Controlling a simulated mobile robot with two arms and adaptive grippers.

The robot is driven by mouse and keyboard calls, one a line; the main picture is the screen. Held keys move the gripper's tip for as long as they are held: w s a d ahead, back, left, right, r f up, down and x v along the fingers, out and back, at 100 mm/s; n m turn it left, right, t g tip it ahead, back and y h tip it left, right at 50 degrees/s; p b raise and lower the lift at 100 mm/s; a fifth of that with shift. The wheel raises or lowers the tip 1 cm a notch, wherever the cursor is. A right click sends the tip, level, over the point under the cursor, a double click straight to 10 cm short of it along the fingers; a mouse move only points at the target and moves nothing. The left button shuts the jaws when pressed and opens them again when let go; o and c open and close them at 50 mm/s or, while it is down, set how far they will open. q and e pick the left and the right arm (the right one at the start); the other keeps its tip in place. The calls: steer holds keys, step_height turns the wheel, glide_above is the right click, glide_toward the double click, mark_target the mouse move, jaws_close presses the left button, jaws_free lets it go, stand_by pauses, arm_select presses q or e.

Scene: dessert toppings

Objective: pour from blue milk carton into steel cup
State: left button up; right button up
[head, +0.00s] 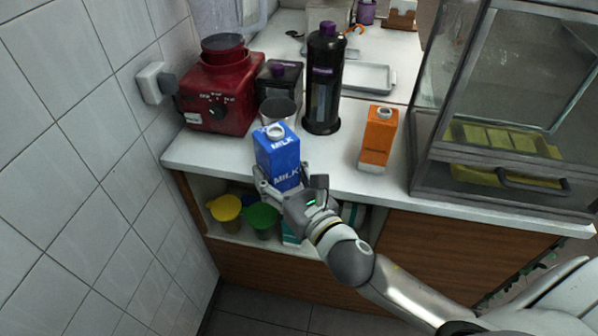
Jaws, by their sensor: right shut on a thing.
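The blue milk carton (277,156) stands nearly upright near the front edge of the white counter (335,181). My right gripper (288,188) is shut on the lower part of the carton. The steel cup (278,111) is just behind the carton, which hides its lower part. I cannot tell whether the carton's base touches the counter. My left gripper is not in view.
A tall black bottle (323,85) is to the right. An orange carton (378,138) and a glass display case (500,100) stand further right. A tiled wall (80,130) bounds the left.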

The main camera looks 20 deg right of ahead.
mark_target(258, 163)
steer(key=w+a+y, duration=0.1)
steer(key=w+n+y, duration=0.1)
steer(key=w, duration=0.1)
steer(key=w+a+n+b, duration=0.1)
steer(key=w, duration=0.1)
steer(key=shift+a+f+g+y, duration=0.3)
steer(key=shift+a+f+y, duration=0.05)
steer(key=shift+f+y, duration=0.05)
steer(key=w+y, duration=0.1)
steer(key=w, duration=0.1)
steer(key=w+n+g+y+b, duration=0.1)
steer(key=w, duration=0.1)
steer(key=shift+w+a+f, duration=0.15)
steer(key=shift+w, duration=0.15)
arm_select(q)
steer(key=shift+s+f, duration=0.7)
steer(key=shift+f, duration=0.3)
arm_select(e)
steer(key=r+m, duration=0.1)
steer(key=a+m, duration=0.1)
steer(key=m, duration=0.1)
steer(key=shift+s+a+r, duration=0.15)
steer(key=shift+s+r, duration=0.15)
steer(key=shift+r, duration=0.05)
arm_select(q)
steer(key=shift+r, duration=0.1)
arm_select(e)
steer(key=shift+r, duration=0.1)
